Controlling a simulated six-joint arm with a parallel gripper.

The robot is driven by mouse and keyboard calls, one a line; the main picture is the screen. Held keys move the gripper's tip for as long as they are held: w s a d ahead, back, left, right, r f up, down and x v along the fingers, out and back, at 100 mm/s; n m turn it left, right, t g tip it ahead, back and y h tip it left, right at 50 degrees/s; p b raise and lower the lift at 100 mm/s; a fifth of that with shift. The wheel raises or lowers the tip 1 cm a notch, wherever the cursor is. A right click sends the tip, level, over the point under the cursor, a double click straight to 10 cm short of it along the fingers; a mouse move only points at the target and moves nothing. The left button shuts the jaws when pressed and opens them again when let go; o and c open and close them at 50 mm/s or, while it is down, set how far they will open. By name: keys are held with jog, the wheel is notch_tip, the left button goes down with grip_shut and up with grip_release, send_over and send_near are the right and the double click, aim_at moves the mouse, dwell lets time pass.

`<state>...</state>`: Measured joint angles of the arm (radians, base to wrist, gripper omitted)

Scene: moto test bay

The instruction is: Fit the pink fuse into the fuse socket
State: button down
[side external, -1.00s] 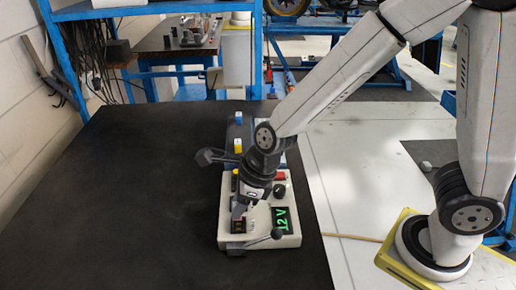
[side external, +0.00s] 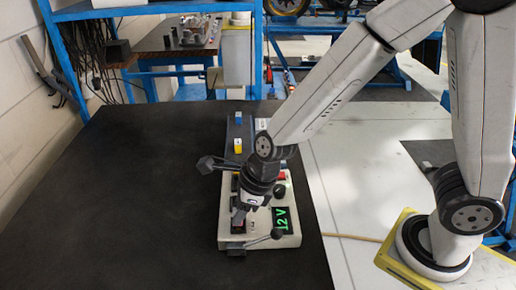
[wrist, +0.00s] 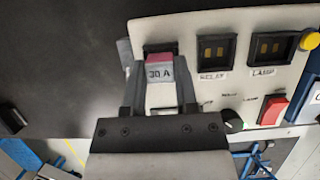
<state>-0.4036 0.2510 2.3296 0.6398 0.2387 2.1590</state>
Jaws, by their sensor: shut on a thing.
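The fuse (wrist: 160,72), pink at its far end with a white face marked "30 A", is between the fingers of my gripper (wrist: 160,92) in the wrist view. My gripper is shut on it. The pink end lies at the dark-framed fuse socket (wrist: 158,47) at the panel's left. I cannot tell how far in it sits, as the fuse covers most of the opening. In the side view my gripper (side external: 239,216) is low over the near left part of the test panel (side external: 262,241), and the fuse is hidden or too small to make out.
The relay socket (wrist: 215,50) and lamp socket (wrist: 270,47) are empty beside the fuse socket. A black knob (wrist: 232,121), red switch (wrist: 272,110) and yellow button (wrist: 309,39) stand on the panel. The black mat (side external: 120,200) is clear.

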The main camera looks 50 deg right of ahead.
jog(key=shift+f, duration=0.6)
dwell(1.3)
dwell(0.5)
jog(key=shift+c, duration=1.5)
grip_release()
jog(key=shift+r, duration=0.1)
jog(key=shift+r, duration=3.45)
